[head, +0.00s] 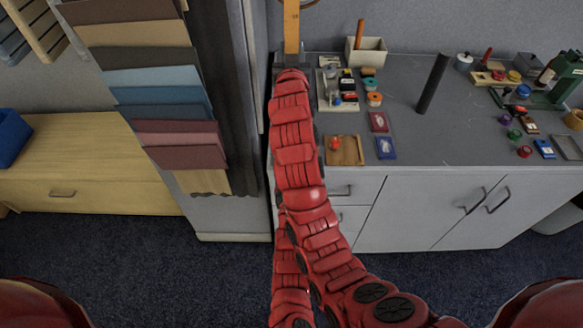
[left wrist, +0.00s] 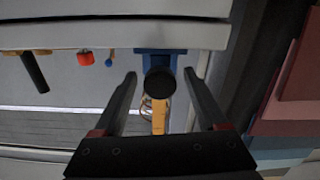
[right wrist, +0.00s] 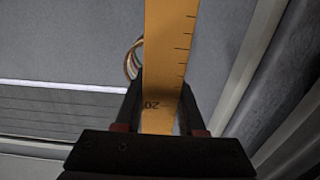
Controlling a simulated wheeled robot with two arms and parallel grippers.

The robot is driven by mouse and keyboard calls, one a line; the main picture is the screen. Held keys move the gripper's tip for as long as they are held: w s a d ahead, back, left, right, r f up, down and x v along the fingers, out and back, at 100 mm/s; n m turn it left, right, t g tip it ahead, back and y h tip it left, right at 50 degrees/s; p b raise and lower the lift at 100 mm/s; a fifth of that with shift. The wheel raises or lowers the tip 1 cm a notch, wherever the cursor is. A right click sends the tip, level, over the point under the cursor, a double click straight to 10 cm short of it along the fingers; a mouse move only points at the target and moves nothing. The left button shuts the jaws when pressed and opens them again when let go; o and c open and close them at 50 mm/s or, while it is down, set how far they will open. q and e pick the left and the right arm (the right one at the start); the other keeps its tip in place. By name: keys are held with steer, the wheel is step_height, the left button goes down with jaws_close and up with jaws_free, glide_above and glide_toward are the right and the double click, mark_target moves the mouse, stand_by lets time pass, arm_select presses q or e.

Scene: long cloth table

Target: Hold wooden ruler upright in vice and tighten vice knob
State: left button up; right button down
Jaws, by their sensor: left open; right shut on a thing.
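The wooden ruler (head: 291,28) stands upright near the back left of the grey table in the head view. My right gripper (right wrist: 161,90) is shut on the ruler (right wrist: 170,40), near its 20 mark. In the left wrist view, the blue vice (left wrist: 150,55) sits at the table edge, with its dark round knob (left wrist: 160,83) facing the camera. My left gripper (left wrist: 163,85) is open, with its fingers on either side of the knob and a gap to each. Part of the ruler (left wrist: 158,118) shows beyond the knob. My arms hide the vice in the head view.
A tray (head: 325,92) of small items, a cream box (head: 366,52) and a dark cylinder (head: 433,83) stand on the table. A wooden board (head: 345,151) lies near its front edge. Hanging swatches (head: 160,90) and a grey cabinet side are close on the left.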

arm_select(q)
jaws_close()
stand_by(0.4)
steer(key=shift+m, duration=0.3)
steer(key=m, duration=0.4)
steer(key=shift+m, duration=0.3)
steer(key=m, duration=0.5)
steer(key=shift+d, duration=0.1)
steer(key=shift+f, duration=0.1)
stand_by(0.3)
